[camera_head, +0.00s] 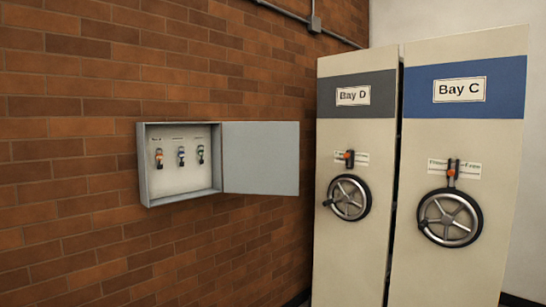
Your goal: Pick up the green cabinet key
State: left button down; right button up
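A shallow grey key cabinet (145,190) is fixed to the brick wall left of centre, with its door (261,158) swung open to the right. Inside, three small keys or tags hang in a row: the left one (159,158) has an orange part, the middle one (181,156) looks dark, and the right one (200,154) is dark with a small orange part. They are too small to read, and I cannot make out a green one among them. Neither of my grippers is in view.
Two tall cream bays stand at the right: Bay D (346,257) and Bay C (440,272). Each has a black-rimmed handwheel, on Bay D (348,197) and on Bay C (449,217), with a small orange-topped catch above. Nothing shows in front of the key cabinet.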

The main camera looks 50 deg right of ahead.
aim_at(201, 152)
jog(key=z, duration=1.15)
jog(key=i+z, duration=0.15)
jog(key=i, duration=0.45)
jog(key=i+z, duration=0.15)
jog(key=i, duration=0.45)
jog(key=i+z, duration=0.1)
jog(key=i, duration=0.5)
jog(key=i+j+z, duration=0.15)
jog(key=i, duration=0.45)
